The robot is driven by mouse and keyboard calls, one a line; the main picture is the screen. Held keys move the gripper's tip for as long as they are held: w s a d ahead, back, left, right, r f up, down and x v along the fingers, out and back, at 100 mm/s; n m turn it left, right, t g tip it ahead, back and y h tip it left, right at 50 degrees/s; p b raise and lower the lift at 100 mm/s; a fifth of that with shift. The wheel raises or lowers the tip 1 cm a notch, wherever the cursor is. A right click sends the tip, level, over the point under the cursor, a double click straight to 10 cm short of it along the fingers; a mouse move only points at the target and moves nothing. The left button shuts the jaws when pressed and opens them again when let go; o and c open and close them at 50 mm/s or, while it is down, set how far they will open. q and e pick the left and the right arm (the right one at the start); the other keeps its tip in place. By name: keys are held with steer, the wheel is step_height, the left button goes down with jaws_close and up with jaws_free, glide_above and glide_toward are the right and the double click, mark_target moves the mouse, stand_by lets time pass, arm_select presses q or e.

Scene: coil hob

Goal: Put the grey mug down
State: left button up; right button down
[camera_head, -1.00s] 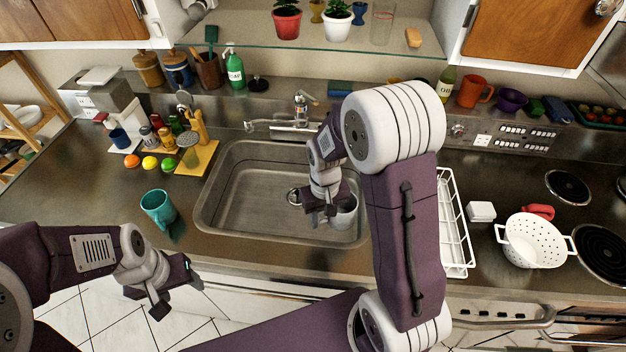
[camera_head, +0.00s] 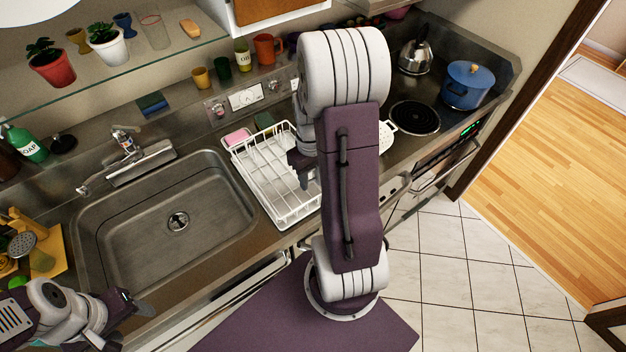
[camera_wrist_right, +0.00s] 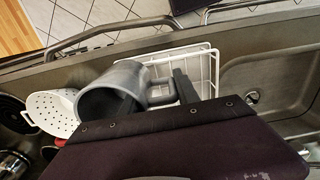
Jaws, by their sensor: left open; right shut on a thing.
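The grey mug (camera_wrist_right: 112,92) shows in the right wrist view with its handle pointing right. My right gripper (camera_wrist_right: 152,98) is shut on it and holds it over the left part of the white dish rack (camera_wrist_right: 207,72). In the head view my right gripper (camera_head: 303,160) is beside the right side of the dish rack (camera_head: 262,165), partly behind my own arm. I cannot make out the mug there. My left gripper (camera_head: 124,322) is open and empty at the lower left, in front of the sink.
The empty sink (camera_head: 200,225) lies left of the rack. A pink sponge (camera_head: 237,137) is at the rack's back corner. A white colander (camera_wrist_right: 52,112) stands beside the rack, by the hob (camera_head: 414,118). A blue pot (camera_head: 468,85) and kettle (camera_head: 415,57) are further right.

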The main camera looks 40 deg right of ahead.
steer(key=s, duration=0.1)
steer(key=p, duration=0.3)
glide_above(282, 193)
step_height(282, 193, down, 7)
steer(key=shift+r, duration=0.1)
step_height(282, 193, down, 4)
steer(key=shift+s+r+p, duration=0.15)
steer(key=shift+p, duration=0.5)
steer(key=shift+f, duration=0.35)
steer(key=c, duration=0.9)
jaws_free()
